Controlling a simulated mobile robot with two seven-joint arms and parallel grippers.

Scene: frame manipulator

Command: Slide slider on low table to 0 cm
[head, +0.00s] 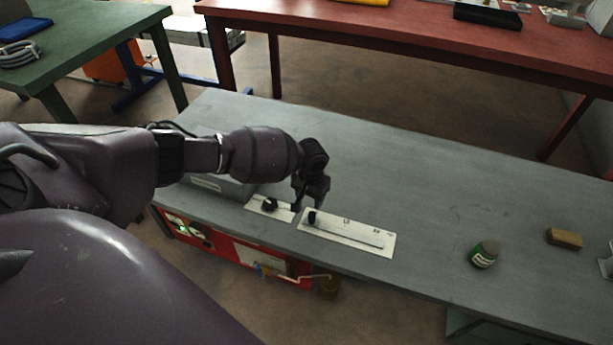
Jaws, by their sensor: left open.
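The slider is a long white plate (372,241) with a track and markings, lying on the grey low table (430,190). Its dark knob (312,217) is at the left end of the track. My left gripper (308,205) points down from the arm and is open, right above or beside the knob. I cannot tell whether its fingers touch the knob. My right gripper is not in view.
A smaller white plate with a dark knob (270,204) sits just left of the slider. A green can (485,254) and a tan block (564,238) stand to the right. A red table (400,30) runs behind. The table's middle is clear.

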